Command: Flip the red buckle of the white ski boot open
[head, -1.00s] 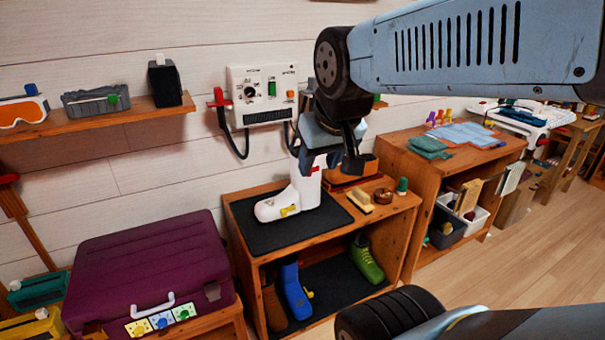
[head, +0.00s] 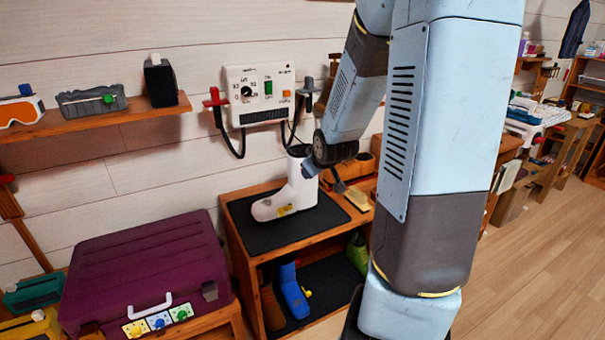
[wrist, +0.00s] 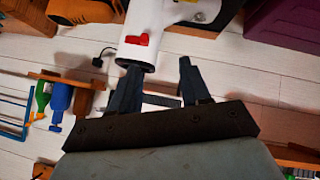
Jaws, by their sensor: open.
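The white ski boot (head: 297,192) stands upright on a dark mat (head: 243,225) on top of a wooden bench, toe to the left. Its red buckle is hidden in the head view, but in the wrist view the red buckle (wrist: 137,40) shows on the boot's shaft, near the dark top opening. A yellow buckle (head: 287,210) sits lower, near the foot. My gripper (head: 325,178) is at the right side of the boot's shaft. In the wrist view my gripper (wrist: 157,70) is open with nothing between its fingers; its left finger overlaps the boot's top rim. Contact cannot be told.
A wall dryer panel (head: 262,95) with hoses hangs behind the boot. A brush (head: 357,198) lies right of the mat. A blue boot (head: 292,290) and a green one stand on the shelf below. A purple suitcase (head: 145,265) is at left.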

